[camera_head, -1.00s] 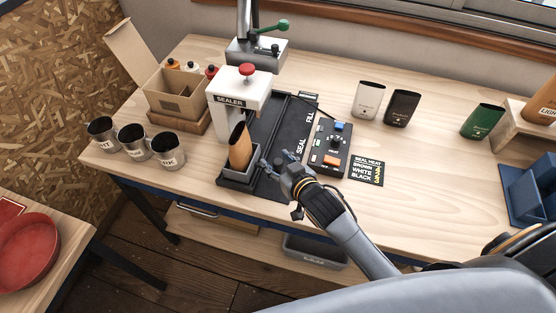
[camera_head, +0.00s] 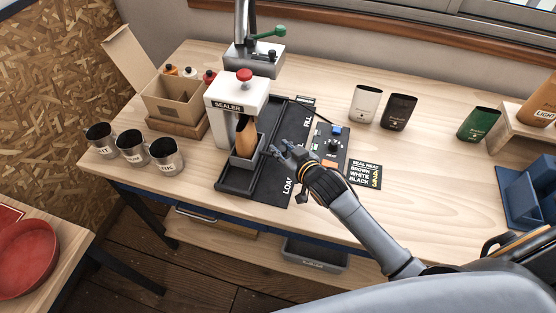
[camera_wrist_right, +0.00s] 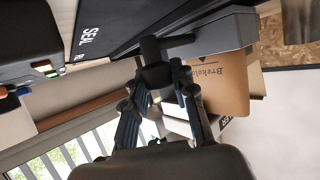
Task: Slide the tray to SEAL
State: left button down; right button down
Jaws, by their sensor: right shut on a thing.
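A small dark grey tray (camera_head: 243,163) stands on a black track (camera_head: 233,183) on the bench, with an upright brown bag (camera_head: 245,138) in it. The bag's top is under the front of the white SEALER (camera_head: 236,106). My right gripper (camera_head: 279,150) is at the tray's right side. In the right wrist view, my right gripper (camera_wrist_right: 160,82) is shut on the tray's dark knob (camera_wrist_right: 154,52). The SEAL label (camera_wrist_right: 89,38) shows there beside the track. In the head view, LOAD shows at the track's front, and my gripper hides the SEAL label. My left gripper is out of view.
A heat control box (camera_head: 333,146) stands just right of my right gripper, with a SEAL HEAT card (camera_head: 364,174) beside it. Several metal cups stand at the left. White (camera_head: 363,104), black and green bags stand at the back right.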

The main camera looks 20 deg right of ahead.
jog(key=w+d, duration=0.1)
jog(key=w, duration=0.1)
jog(key=w+d, duration=0.1)
jog(key=w, duration=0.1)
jog(key=w+d, duration=0.1)
jog(key=d, duration=0.1)
jog(key=shift+w+b, duration=0.35)
jog(key=shift+w, duration=0.05)
jog(key=shift+a, duration=0.1)
jog(key=c, duration=1.1)
grip_release()
jog(key=shift+o, duration=0.2)
jog(key=v, duration=1.2)
